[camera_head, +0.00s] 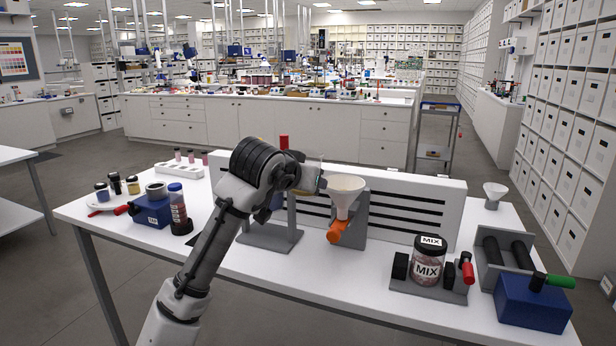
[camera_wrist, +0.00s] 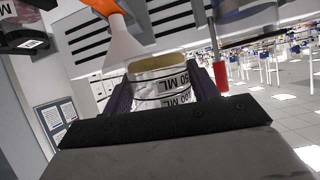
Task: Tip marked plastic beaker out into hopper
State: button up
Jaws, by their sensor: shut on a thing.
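My gripper (camera_head: 318,184) is beside the hopper (camera_head: 345,190), a white funnel with an orange part below, on a grey stand. In the wrist view, my gripper's dark fingers (camera_wrist: 165,92) are shut on the marked plastic beaker (camera_wrist: 172,82), a clear cup with black ML marks. A yellowish layer shows at the beaker's end toward the top of that picture. The hopper's white cone (camera_wrist: 122,45) also shows there, close to the beaker. That picture is rolled over, and I cannot tell the beaker's exact tilt. My wrist hides most of the beaker in the head view.
A slotted white panel (camera_head: 420,205) stands behind the hopper. A MIX jar (camera_head: 427,262) sits in a grey holder to the right. A grey rack with a blue block (camera_head: 532,303) is further right. Small jars and a red-filled bottle (camera_head: 178,208) stand left. The front middle tabletop is clear.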

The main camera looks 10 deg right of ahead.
aim_at(313, 155)
jog(key=shift+s+a, duration=0.1)
dwell(0.4)
jog(key=shift+d+f+m+g+y+p, duration=0.15)
jog(key=shift+f+g+y+p, duration=0.2)
jog(key=shift+f, duration=0.5)
jog(key=shift+d+f+m+g+y+p, duration=0.2)
jog(key=shift+f+y, duration=0.25)
jog(key=shift+f, duration=0.35)
jog(key=shift+r+p, duration=0.3)
jog(key=shift+p, duration=0.5)
jog(key=shift+w+d+r+m+g+y+p, duration=0.25)
jog(key=shift+y+p, duration=0.35)
jog(key=shift+p, duration=0.85)
jog(key=shift+w+d+r+m+g+y+p, duration=0.1)
jog(key=shift+d+r+m+g+y+p, duration=0.35)
jog(key=shift+p, duration=1)
jog(key=shift+a+r+g+y+p, duration=0.1)
jog(key=shift+r+g+y+p, duration=0.15)
jog(key=shift+y+p, duration=0.8)
